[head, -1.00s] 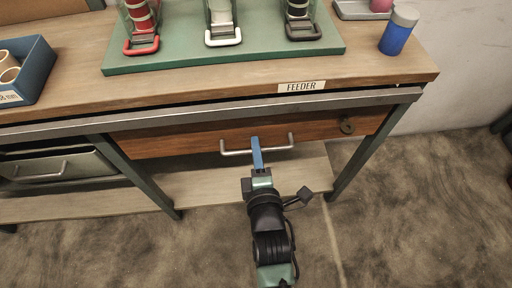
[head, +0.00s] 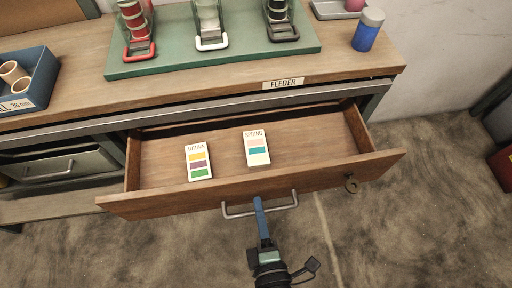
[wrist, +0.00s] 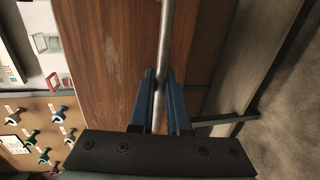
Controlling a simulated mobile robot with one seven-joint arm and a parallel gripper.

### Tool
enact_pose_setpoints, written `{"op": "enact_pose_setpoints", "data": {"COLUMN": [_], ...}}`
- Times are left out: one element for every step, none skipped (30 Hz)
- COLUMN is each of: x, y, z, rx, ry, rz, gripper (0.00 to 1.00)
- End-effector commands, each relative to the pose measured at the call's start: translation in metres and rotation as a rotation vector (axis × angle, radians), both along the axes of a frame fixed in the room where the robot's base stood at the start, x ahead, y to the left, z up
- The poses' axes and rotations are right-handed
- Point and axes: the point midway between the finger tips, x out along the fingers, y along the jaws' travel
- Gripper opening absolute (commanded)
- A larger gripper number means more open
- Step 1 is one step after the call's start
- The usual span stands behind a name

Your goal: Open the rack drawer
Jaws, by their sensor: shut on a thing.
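The wooden drawer (head: 290,183) under the workbench stands pulled well out in the head view. Its front carries a metal bar handle (head: 236,213). My gripper (head: 258,203) is shut on the handle near its middle. In the wrist view the blue fingers of my gripper (wrist: 161,98) lie on both sides of the handle bar (wrist: 164,45). Two cards lie in the drawer: an "AUTUMN" card (head: 198,161) at left and a "SPRING" card (head: 256,148) near the middle.
The bench top (head: 210,87) bears a green board (head: 165,67) with several spool holders, a blue bin (head: 28,88) and a blue bottle (head: 367,32). A grey drawer (head: 62,168) is at left. The floor in front is clear.

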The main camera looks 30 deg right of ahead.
Motion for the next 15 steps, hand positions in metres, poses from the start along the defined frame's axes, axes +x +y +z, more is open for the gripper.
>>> {"op": "enact_pose_setpoints", "data": {"x": [-0.0042, -0.0058, -0.0078, -0.0090, -0.0101, -0.0112, -0.0118, -0.0123, -0.0127, -0.0129, -0.0130, -0.0131, -0.0130, -0.0130, -0.0129], "y": [0.0012, 0.0017, 0.0022, 0.0026, 0.0029, 0.0032, 0.0034, 0.0035, 0.0036, 0.0037, 0.0037, 0.0038, 0.0037, 0.0037, 0.0036], "z": [0.0010, 0.0008, 0.0007, 0.0006, 0.0005, 0.0006, 0.0005, 0.0005, 0.0005, 0.0004, 0.0003, 0.0003, 0.0003, 0.0003, 0.0002], "rx": [0.000, 0.000, 0.000, 0.000, 0.000, 0.000, 0.000, 0.000, -0.001, -0.001, -0.001, -0.001, -0.001, -0.001, -0.001], "ry": [0.001, 0.000, 0.001, 0.000, 0.000, -0.001, -0.001, -0.001, -0.002, -0.002, -0.002, -0.002, -0.002, -0.002, -0.002], "rz": [0.000, 0.000, 0.000, 0.000, 0.000, 0.000, 0.000, 0.000, 0.000, 0.000, 0.000, 0.000, 0.000, 0.000, 0.000], "gripper": [0.00, 0.00, 0.00, 0.00, 0.00, 0.00, 0.00, 0.00, 0.00, 0.00, 0.00, 0.00, 0.00, 0.00, 0.00]}}
